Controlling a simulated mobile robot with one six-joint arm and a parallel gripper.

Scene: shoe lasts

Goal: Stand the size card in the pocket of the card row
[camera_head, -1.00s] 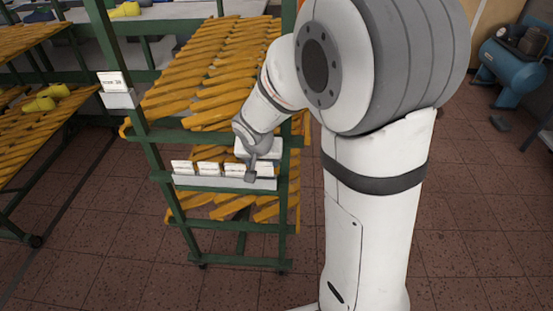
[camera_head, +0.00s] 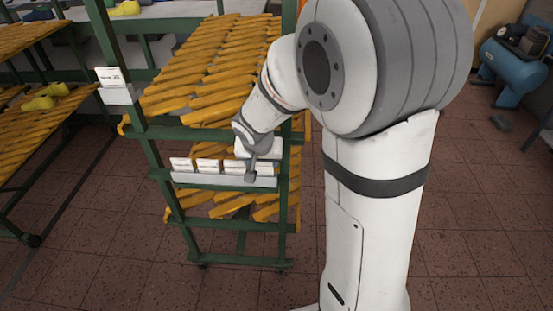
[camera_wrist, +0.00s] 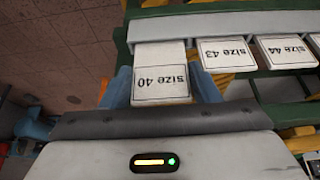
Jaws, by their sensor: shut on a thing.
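The white size card (camera_wrist: 160,78), marked "size 40", lies between the two blue fingers of my gripper (camera_wrist: 163,92), which is shut on it. In the wrist view the card's far end meets the pale strip of the card row (camera_wrist: 225,24). Its label sits nearer to me than those of the neighbouring cards. I cannot tell whether its lower edge is inside the pocket. In the head view my gripper (camera_head: 250,173) is at the right part of the card row (camera_head: 215,181), and it hides the held card there.
The "size 43" card (camera_wrist: 227,54) and "size 44" card (camera_wrist: 287,52) stand beside the held card. A green rack (camera_head: 152,160) with orange slats carries the row. A single card (camera_head: 110,78) is in a holder on its left post. A blue compressor (camera_head: 512,70) stands far right.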

